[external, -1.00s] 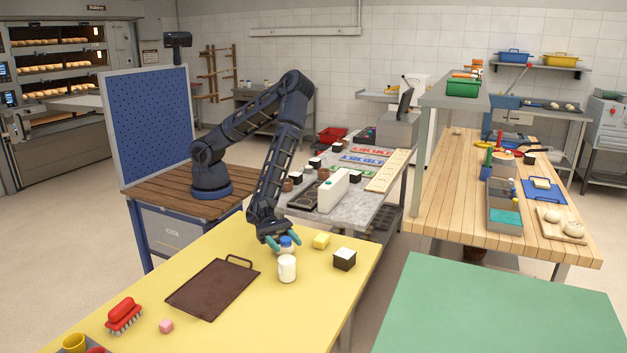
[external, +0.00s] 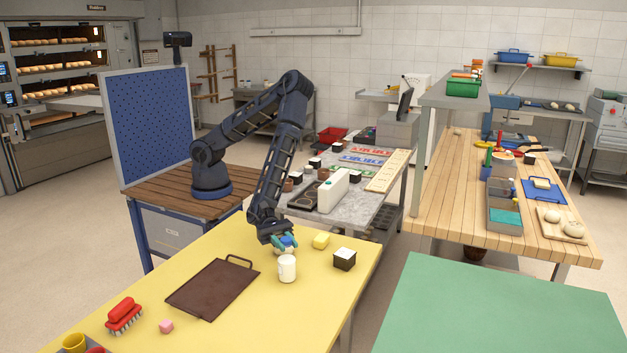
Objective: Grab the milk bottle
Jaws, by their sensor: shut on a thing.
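The milk bottle (external: 284,251) stands upright on the yellow table, with a blue cap and a white body. The fingers partly cover the cap. I cannot see a gap between the bottle and the table.
The table's front right is clear.

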